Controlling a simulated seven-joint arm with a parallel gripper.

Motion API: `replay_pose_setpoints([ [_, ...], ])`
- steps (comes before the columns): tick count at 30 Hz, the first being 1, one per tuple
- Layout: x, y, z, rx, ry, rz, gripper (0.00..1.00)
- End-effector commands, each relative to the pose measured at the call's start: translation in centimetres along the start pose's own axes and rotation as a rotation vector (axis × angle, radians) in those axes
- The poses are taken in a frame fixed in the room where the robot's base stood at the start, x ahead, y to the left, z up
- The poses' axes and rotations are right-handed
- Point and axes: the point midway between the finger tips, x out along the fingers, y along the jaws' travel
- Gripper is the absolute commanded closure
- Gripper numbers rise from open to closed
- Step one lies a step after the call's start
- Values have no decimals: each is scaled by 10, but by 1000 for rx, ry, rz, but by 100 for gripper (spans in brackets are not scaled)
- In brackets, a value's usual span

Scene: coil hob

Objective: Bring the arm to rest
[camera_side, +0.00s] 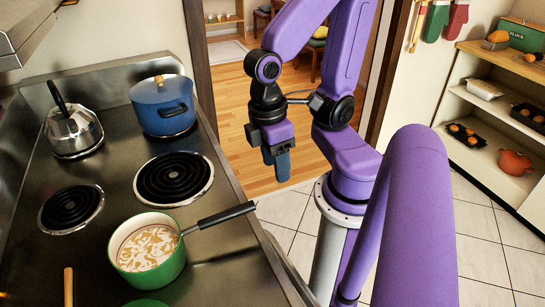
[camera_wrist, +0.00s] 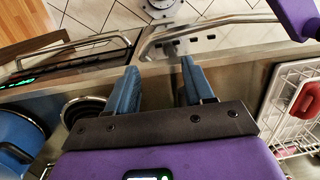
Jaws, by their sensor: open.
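My gripper (camera_side: 277,162) hangs in the air to the right of the hob (camera_side: 110,187), beyond its edge, with its fingers pointing down. In the wrist view its two blue fingers (camera_wrist: 157,88) are spread apart with nothing between them, so it is open and empty. In the side view the fingers overlap and the gap does not show. My purple arm is bent above its base, and the gripper touches nothing that I can see.
A green saucepan (camera_side: 171,268) of milky liquid stands on the hob, its dark handle (camera_side: 227,215) jutting past the right edge. A blue pot (camera_side: 162,115) and a steel kettle (camera_side: 72,133) stand at the back. A dish rack (camera_wrist: 291,113) shows at the right of the wrist view.

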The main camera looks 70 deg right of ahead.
Motion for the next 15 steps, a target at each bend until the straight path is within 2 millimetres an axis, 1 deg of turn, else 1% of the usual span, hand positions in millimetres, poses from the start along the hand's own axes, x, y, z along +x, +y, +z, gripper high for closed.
replay_pose_setpoints([
  [1, -5, -2, -2, -107, 48, 24, 48],
  [3, -10, -4, -5, -212, 86, 50, 48],
  [5, -12, -4, -6, -264, 105, 63, 48],
  [8, -13, -4, -7, -296, 117, 73, 48],
  [15, -13, -4, -7, -292, 115, 71, 48],
])
